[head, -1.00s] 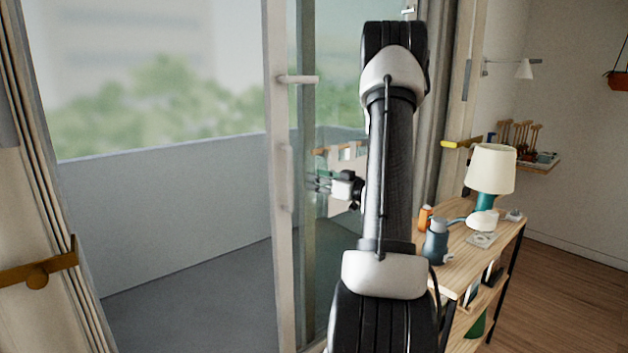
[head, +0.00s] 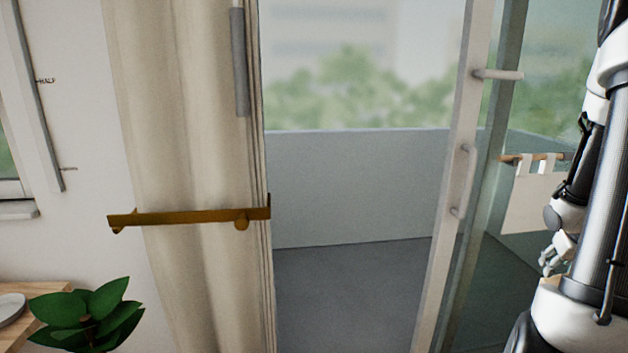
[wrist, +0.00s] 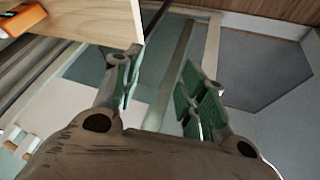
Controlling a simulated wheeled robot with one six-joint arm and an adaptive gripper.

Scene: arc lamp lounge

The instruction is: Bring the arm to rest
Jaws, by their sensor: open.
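My arm is folded upright along the right edge of the head view, partly cut off by the frame. My gripper (head: 550,262) hangs at its left side, small in that view. In the wrist view my gripper (wrist: 160,85) has its two fingers apart, with nothing between them. A pale wooden board corner (wrist: 105,20) shows near the left finger in the wrist view, with an orange item (wrist: 22,18) on it. I cannot tell how wide the gap to the board is.
The white-framed glass door (head: 466,120) with bar handles stands left of my arm. The balcony floor (head: 345,290) beyond the opening is bare. A beige curtain (head: 180,130) with a brass holdback (head: 190,217) is farther left, and a green plant (head: 90,315) sits at the lower left.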

